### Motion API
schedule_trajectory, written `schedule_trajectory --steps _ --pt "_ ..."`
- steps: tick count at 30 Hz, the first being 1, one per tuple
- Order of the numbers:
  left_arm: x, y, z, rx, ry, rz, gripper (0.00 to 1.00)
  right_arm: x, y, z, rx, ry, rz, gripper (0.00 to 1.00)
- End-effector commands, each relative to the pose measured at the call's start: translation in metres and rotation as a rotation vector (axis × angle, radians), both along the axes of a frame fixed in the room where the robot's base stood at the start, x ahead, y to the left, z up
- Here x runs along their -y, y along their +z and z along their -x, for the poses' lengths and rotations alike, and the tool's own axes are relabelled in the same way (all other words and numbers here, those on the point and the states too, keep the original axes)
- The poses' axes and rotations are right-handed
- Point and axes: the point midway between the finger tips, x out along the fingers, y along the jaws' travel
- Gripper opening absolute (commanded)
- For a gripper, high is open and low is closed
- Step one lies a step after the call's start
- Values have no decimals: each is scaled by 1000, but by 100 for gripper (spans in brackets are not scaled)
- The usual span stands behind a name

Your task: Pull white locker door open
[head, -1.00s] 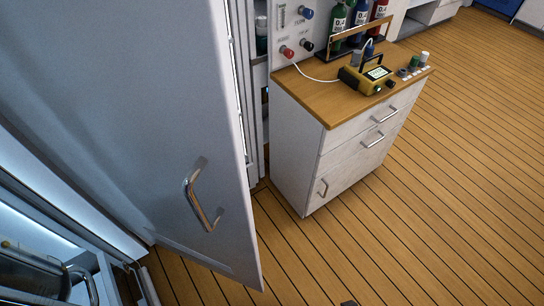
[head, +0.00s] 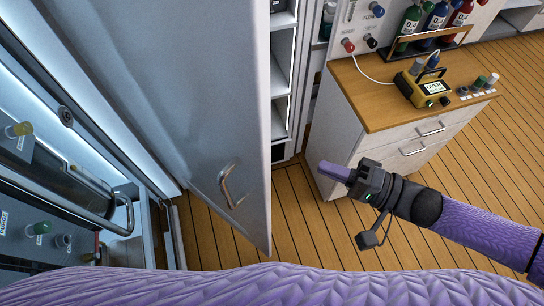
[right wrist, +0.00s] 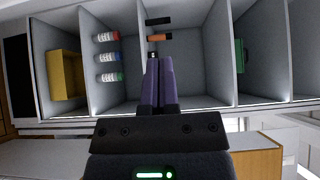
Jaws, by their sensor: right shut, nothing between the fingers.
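The white locker door (head: 150,95) stands swung out from the locker, with its metal bar handle (head: 229,186) on the face toward me. To the right of the door's edge, part of the locker's inside shelves (head: 281,60) shows. My right gripper (head: 325,168) is right of the door and apart from the handle, its purple fingers shut and empty. In the right wrist view the shut fingers (right wrist: 160,75) point at the locker's open compartments. These hold a yellow bin (right wrist: 66,75), several small bottles (right wrist: 108,57) and a green item (right wrist: 239,54). My left gripper is out of view.
A white drawer cabinet (head: 385,140) with a wooden top stands right of the locker, close behind my right gripper. It carries a yellow meter (head: 423,88) and a bottle rack (head: 420,45). Lit equipment with a metal handle (head: 120,215) stands at left. Plank floor (head: 298,225) is clear below.

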Motion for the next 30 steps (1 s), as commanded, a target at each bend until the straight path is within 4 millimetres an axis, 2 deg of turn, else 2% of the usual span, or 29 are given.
schedule_trajectory --steps 12,15,19,30 --pt "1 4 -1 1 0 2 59 -82 0 -37 4 -3 1 0" --pt "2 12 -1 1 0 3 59 -91 1 -20 0 -3 1 0" --pt "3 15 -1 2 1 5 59 -100 0 -9 1 -4 2 0" --pt "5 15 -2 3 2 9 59 -103 -1 -4 4 -5 4 0"
